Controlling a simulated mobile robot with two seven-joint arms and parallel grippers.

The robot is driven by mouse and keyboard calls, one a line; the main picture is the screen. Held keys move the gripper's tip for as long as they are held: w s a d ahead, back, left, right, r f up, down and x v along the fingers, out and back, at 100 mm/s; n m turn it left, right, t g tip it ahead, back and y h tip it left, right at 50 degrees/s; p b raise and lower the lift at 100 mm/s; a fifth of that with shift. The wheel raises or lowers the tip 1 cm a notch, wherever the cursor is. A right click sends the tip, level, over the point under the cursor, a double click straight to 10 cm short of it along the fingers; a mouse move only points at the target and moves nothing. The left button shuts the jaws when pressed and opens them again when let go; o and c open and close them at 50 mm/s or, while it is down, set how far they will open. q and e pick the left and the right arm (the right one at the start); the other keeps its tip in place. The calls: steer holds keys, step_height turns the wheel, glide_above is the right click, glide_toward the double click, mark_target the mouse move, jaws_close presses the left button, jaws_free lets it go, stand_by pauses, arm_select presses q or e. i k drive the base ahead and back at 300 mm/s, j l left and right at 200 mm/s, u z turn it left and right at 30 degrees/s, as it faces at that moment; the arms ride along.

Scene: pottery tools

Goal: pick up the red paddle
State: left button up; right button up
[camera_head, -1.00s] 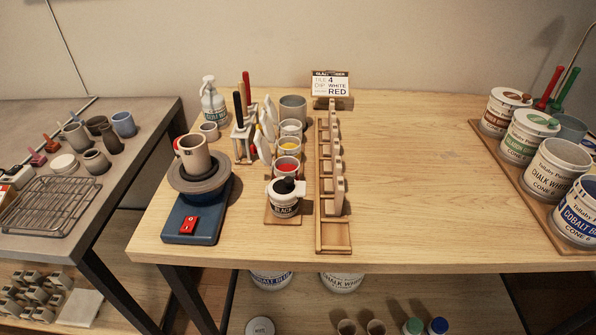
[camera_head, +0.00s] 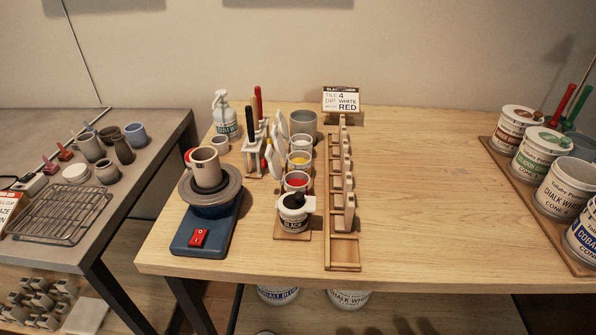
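A red upright handle (camera_head: 258,102) stands at the white tool rack (camera_head: 255,162) behind the pottery wheel. A black handle (camera_head: 250,122) stands just in front of it. Pale flat pieces hang at the rack's right side; I cannot tell which belongs to which handle. A second red handle (camera_head: 563,101) stands at the far right beside a green one (camera_head: 580,107), at a grey-blue container. Its lower end is hidden behind the tubs. I cannot tell which of the two is the red paddle. Neither of my grippers is in view.
The wheel (camera_head: 211,190) with a mug (camera_head: 205,166) stands left of the rack. Glaze cups, a black glaze jar (camera_head: 294,212) and a wooden tile rack (camera_head: 345,252) stand to its right. Large tubs (camera_head: 558,186) line the right edge. The table's (camera_head: 430,190) middle right is clear.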

mark_target(553, 124)
steer(key=z, duration=1.4)
